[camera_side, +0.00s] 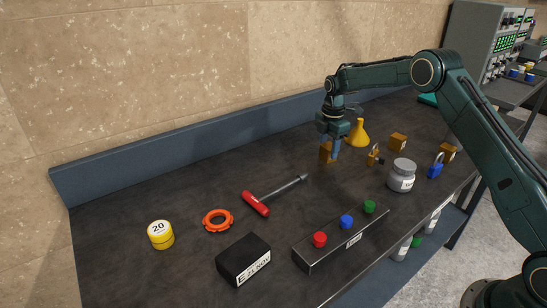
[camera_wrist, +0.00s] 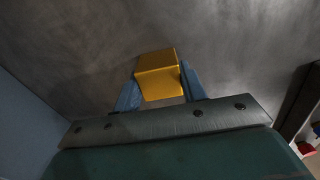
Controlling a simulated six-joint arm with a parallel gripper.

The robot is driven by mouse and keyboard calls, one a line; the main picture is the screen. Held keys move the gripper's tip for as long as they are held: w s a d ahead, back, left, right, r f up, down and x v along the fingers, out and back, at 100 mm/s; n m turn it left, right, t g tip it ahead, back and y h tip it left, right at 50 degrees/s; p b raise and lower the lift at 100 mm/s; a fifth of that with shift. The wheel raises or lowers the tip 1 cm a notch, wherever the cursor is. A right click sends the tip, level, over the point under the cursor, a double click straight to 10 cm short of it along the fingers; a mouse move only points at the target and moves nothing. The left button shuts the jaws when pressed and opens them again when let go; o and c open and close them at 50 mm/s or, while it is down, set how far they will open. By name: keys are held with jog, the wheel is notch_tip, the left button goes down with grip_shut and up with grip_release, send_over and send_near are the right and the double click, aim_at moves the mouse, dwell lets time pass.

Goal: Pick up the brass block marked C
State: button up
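My gripper (camera_side: 331,151) is at the back middle of the bench, pointing down. Its two blue fingers (camera_wrist: 160,88) stand against both sides of a brass block (camera_wrist: 157,75), with no clear gap in the wrist view. The same block (camera_side: 325,153) shows in the side view at the fingertips, partly covered by a finger. I cannot tell whether it touches the bench. No letter is readable on it. Two other brass blocks stand farther right, one behind the jar (camera_side: 398,142) and one near the blue padlock (camera_side: 448,152); their marks are not readable either.
A yellow funnel (camera_side: 358,134) stands just right of my gripper, with a brass padlock (camera_side: 374,158) nearby. A grey jar (camera_side: 401,177) and blue padlock (camera_side: 435,170) are farther right. A red-handled tool (camera_side: 257,204) and a button box (camera_side: 330,245) lie nearer.

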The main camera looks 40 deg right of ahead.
aim_at(329, 145)
jog(key=c, duration=0.7)
jog(key=shift+r, duration=0.15)
notch_tip(329, 145, up, 20)
jog(key=shift+f, duration=0.1)
dwell(0.8)
